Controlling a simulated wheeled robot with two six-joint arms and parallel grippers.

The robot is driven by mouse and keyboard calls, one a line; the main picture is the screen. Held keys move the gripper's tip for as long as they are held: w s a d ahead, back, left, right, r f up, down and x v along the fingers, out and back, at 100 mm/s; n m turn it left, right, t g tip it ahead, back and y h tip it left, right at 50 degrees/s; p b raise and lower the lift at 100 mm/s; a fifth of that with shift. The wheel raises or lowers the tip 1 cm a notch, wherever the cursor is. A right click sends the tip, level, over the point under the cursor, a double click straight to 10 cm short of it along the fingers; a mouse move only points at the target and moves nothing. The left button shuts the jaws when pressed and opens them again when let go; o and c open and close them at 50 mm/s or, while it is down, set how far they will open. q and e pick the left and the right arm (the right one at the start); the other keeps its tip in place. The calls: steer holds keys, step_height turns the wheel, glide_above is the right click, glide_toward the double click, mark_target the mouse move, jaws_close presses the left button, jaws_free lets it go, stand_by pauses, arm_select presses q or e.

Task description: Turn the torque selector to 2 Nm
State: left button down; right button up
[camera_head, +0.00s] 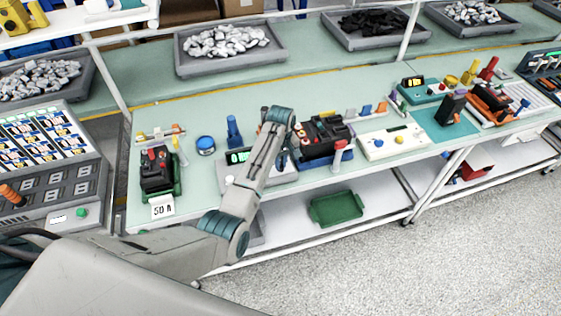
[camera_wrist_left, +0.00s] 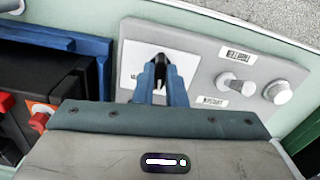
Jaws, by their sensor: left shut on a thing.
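In the left wrist view, the torque selector is a dark knob (camera_wrist_left: 160,66) on a white square dial plate (camera_wrist_left: 131,62), set in a grey panel (camera_wrist_left: 203,53). My left gripper (camera_wrist_left: 157,77) has its blue fingers shut on the knob, one on each side. The fingers hide part of the knob, and I cannot read any dial marks or its setting. In the head view my left arm (camera_head: 262,155) reaches over the grey tester with a lit display (camera_head: 237,156). My right gripper is not in view.
On the panel, a grey knob (camera_wrist_left: 237,83) and a round button (camera_wrist_left: 278,92) sit right of the dial. A black breaker in a blue fixture (camera_head: 322,137) stands close right of the arm. A breaker with a 50 A card (camera_head: 162,208) stands left.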

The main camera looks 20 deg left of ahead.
arm_select(q)
steer(key=n, duration=0.5)
steer(key=shift+n, duration=0.3)
steer(key=shift+r+n, duration=0.1)
steer(key=shift+n, duration=0.7)
steer(key=c, duration=1.5)
jaws_free()
